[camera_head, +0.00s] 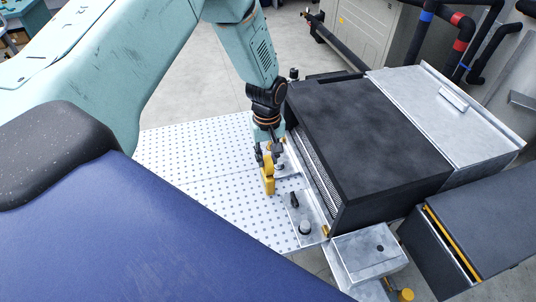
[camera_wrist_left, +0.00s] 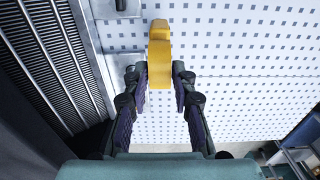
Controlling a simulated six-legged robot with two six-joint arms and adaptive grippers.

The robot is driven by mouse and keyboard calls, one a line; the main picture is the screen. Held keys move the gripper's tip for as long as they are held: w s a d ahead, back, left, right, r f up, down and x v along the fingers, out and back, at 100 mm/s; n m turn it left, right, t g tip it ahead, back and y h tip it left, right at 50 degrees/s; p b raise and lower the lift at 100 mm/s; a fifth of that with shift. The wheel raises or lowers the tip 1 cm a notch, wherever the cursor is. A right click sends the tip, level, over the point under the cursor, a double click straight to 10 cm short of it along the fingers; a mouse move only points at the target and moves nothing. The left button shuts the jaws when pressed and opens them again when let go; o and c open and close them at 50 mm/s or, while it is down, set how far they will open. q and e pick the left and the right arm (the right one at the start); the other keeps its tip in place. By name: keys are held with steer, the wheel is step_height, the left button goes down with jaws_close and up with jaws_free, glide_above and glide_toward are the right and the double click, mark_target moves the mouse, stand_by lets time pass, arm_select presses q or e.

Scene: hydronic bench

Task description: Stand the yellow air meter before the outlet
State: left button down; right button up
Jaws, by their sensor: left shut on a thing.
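The yellow air meter (camera_head: 268,182) is at the right side of the white perforated bench top, close to the black unit. It also shows in the left wrist view (camera_wrist_left: 160,52), between the fingertips. My left gripper (camera_head: 268,156) reaches down from above and is shut on the meter. In the left wrist view its two dark fingers (camera_wrist_left: 160,75) flank the meter's near part. I cannot tell whether the meter's base touches the bench top. The slatted grille (camera_head: 315,178), apparently the outlet, runs along the black unit's side facing the meter; it also shows in the left wrist view (camera_wrist_left: 52,60). My right gripper is out of view.
The black unit (camera_head: 370,130) stands just right of the gripper. A metal plate with knobs (camera_head: 301,215) lies close to the meter on the near side. The perforated bench top (camera_head: 195,165) is clear to the left. A grey box (camera_head: 368,250) stands at the lower right.

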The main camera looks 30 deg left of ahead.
arm_select(q)
steer(key=shift+w+d+f, duration=0.1)
steer(key=shift+w+d, duration=0.1)
steer(key=shift+f, duration=0.1)
steer(key=shift+s+a+f+b, duration=0.15)
steer(key=shift+a+f+b, duration=0.05)
steer(key=shift+f+b, duration=0.15)
steer(key=shift+d+f, duration=0.15)
steer(key=shift+f, duration=0.25)
steer(key=c, duration=1)
jaws_free()
